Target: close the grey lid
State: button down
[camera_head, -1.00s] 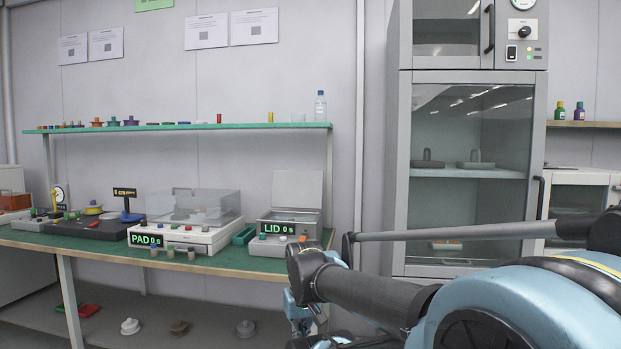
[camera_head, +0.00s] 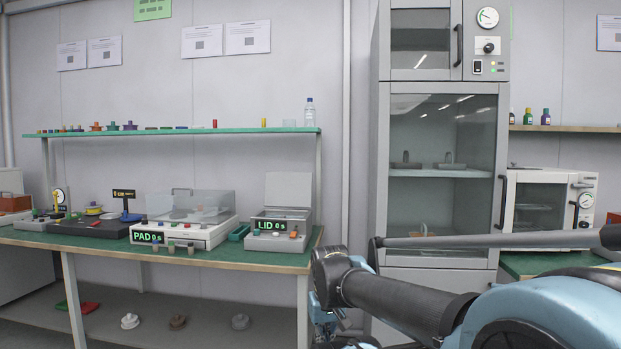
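The grey lid (camera_head: 288,190) stands raised, close to upright, at the back of a grey box (camera_head: 270,241) on the right end of the green-topped bench. My gripper is not clearly visible; the arm's far part hangs down by the bottom edge, apart from the lid.
A white device (camera_head: 190,230) with a clear cover and a "PAD" sign stands left of the grey box, with a small green tray (camera_head: 239,232) between them. A shelf (camera_head: 180,131) runs above the bench. A tall grey cabinet (camera_head: 440,150) stands to the right.

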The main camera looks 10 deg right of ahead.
aim_at(282, 189)
jog(key=z, duration=0.1)
jog(key=i, duration=1)
jog(key=u, duration=0.05)
